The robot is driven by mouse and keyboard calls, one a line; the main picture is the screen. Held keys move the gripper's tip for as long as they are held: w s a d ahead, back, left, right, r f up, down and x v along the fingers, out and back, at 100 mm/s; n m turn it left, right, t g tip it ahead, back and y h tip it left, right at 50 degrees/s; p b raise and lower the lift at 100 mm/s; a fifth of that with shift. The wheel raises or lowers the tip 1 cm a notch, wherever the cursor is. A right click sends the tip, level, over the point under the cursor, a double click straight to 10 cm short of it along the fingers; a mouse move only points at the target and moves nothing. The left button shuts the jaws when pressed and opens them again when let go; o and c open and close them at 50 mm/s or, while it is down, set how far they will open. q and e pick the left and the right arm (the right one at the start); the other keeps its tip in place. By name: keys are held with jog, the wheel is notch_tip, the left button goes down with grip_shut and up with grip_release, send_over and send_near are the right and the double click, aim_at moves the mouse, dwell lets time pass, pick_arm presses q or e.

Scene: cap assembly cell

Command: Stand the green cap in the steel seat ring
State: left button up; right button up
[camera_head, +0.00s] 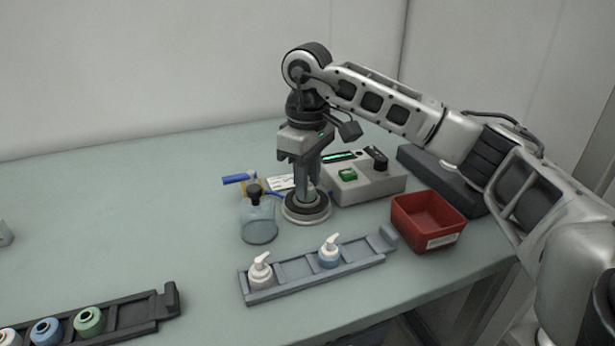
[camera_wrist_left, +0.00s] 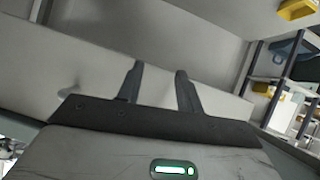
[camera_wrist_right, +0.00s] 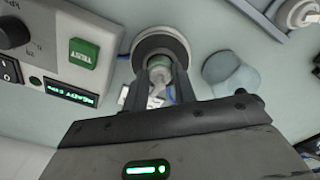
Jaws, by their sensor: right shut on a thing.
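My right gripper (camera_head: 308,190) points straight down over the steel seat ring (camera_head: 289,213). In the right wrist view its fingers are shut on a pale greenish cap (camera_wrist_right: 158,72), which I take to be the green cap. The cap shows upright within the outline of the seat ring (camera_wrist_right: 147,48). The fingers hide part of it, so I cannot tell whether it touches the ring's seat. My left gripper (camera_wrist_left: 157,82) shows in the left wrist view, open with nothing between its fingers.
A grey control box (camera_head: 372,188) with a green button stands right behind the ring. A clear bottle (camera_head: 259,222) with a dark top stands close left. A red bin (camera_head: 428,220), a grey rack (camera_head: 300,270) with pump tops and a dark rack (camera_head: 133,318) with caps lie nearer.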

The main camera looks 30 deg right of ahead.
jog(key=shift+f, duration=0.1)
jog(key=o, duration=0.7)
jog(key=shift+o, duration=0.2)
notch_tip(320, 180, up, 6)
jog(key=p, duration=0.4)
jog(key=shift+f+p, duration=0.15)
jog(key=shift+p, duration=0.15)
jog(key=shift+r+p, duration=0.6)
jog(key=shift+r, duration=0.1)
jog(key=shift+f, duration=0.1)
